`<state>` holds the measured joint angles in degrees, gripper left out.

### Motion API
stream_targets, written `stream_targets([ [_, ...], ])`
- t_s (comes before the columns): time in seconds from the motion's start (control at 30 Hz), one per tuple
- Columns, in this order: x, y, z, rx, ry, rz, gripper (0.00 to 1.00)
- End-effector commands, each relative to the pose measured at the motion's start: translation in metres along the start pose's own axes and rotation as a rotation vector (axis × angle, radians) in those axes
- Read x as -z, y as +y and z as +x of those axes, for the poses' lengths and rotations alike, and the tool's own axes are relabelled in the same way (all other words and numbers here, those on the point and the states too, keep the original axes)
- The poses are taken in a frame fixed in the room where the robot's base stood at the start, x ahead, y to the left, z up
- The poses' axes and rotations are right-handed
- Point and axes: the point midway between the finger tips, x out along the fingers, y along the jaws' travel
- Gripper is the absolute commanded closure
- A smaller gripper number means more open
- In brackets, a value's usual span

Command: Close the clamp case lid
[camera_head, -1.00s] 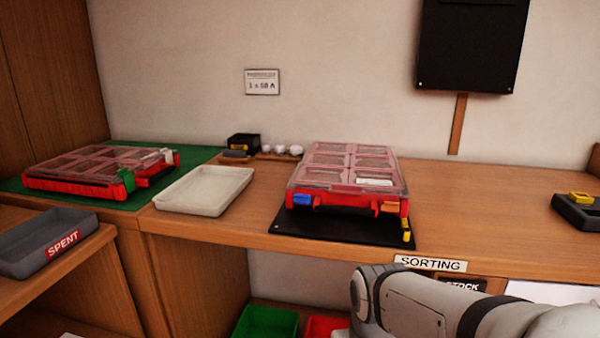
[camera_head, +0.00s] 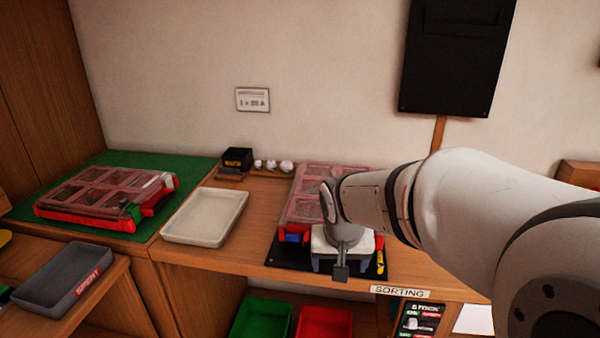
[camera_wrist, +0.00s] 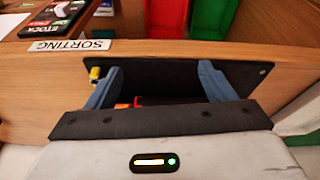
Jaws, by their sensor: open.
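A red case with a clear lid (camera_head: 300,185) sits on a black mat (camera_head: 283,252) on the middle bench. Its lid looks down over the compartments. A blue latch (camera_head: 292,238) shows at its front left; my arm and gripper hide much of its front and right. A second red case with a clear lid (camera_head: 105,190) lies on a green mat at the left. I cannot tell which one is the clamp case. My gripper (camera_head: 341,266) is open and empty over the front of the middle case. In the wrist view, an orange latch part (camera_wrist: 122,105) shows between the fingers (camera_wrist: 160,82).
A pale empty tray (camera_head: 205,217) stands between the cases. A grey SPENT tray (camera_head: 65,278) is at the lower left. A small black box (camera_head: 237,158) and white round items stand behind. Green (camera_head: 262,320) and red bins (camera_head: 325,322) are below the bench.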

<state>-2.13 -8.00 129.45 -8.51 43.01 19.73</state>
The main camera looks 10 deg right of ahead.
Motion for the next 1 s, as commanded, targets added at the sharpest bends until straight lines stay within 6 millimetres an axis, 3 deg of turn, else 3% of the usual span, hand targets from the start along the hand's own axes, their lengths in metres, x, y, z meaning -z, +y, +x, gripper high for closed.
stream_targets([
  [0.03, 0.021, -0.003, -0.032, -0.002, 0.015, 0.012, 0.24],
  [0.1, 0.04, -0.006, -0.049, -0.003, 0.036, 0.034, 0.24],
  [0.23, 0.067, -0.012, -0.072, -0.003, 0.068, 0.066, 0.24],
  [0.4, 0.086, -0.017, -0.085, -0.002, 0.093, 0.089, 0.24],
  [0.57, 0.09, -0.018, -0.077, -0.001, 0.097, 0.094, 0.24],
  [1.0, 0.095, -0.018, -0.014, -0.001, 0.097, 0.093, 0.24],
])
